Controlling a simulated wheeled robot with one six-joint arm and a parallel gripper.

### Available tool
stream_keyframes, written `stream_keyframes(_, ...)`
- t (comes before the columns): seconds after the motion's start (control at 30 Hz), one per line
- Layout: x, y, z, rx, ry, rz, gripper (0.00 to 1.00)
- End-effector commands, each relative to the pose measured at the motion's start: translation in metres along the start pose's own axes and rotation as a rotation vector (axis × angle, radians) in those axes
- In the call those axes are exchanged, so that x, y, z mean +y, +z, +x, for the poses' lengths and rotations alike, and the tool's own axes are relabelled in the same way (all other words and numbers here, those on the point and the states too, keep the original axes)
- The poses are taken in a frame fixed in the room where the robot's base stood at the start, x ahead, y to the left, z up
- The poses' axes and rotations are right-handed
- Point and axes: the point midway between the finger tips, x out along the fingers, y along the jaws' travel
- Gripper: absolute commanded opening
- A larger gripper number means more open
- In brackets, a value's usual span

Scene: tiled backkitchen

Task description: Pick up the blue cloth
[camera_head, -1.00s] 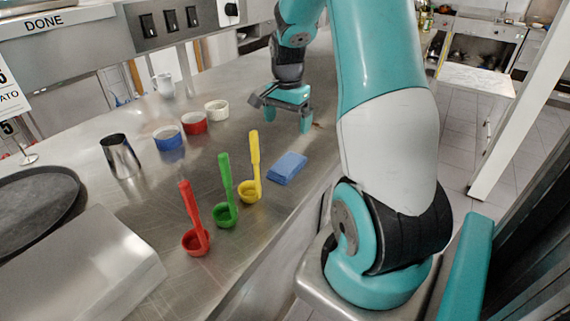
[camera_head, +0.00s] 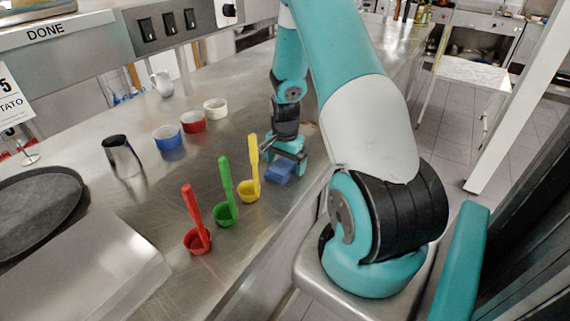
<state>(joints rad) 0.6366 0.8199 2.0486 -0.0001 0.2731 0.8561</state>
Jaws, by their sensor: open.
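The blue cloth (camera_head: 279,172) lies folded on the steel counter, near its right edge and just right of the yellow ladle. My gripper (camera_head: 284,162) is low over the cloth, with its jaws open. One teal finger shows at the cloth's right side, and the gripper body covers the cloth's far part. I cannot tell whether the fingers touch the cloth or the counter.
A yellow ladle (camera_head: 250,187), a green ladle (camera_head: 226,207) and a red ladle (camera_head: 196,233) stand close on the left. Blue (camera_head: 168,139), red (camera_head: 193,122) and white (camera_head: 215,107) ramekins and a metal cup (camera_head: 121,157) are farther left. The counter (camera_head: 225,145) between is bare.

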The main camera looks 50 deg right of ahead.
Motion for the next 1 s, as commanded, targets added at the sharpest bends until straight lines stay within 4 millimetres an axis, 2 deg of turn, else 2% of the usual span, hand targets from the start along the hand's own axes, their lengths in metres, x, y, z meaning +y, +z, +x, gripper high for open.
stream_keyframes(0.17,0.0,0.0,0.0,0.0,-0.001,0.0,1.0)
stream_keyframes(0.4,0.0,0.0,0.0,0.0,0.0,0.0,0.46)
stream_keyframes(0.77,0.0,0.0,-0.004,0.001,-0.001,0.0,0.46)
stream_keyframes(0.87,-0.001,-0.001,-0.012,0.002,-0.002,0.0,0.46)
stream_keyframes(1.0,-0.001,-0.001,-0.036,0.004,-0.005,0.0,0.46)
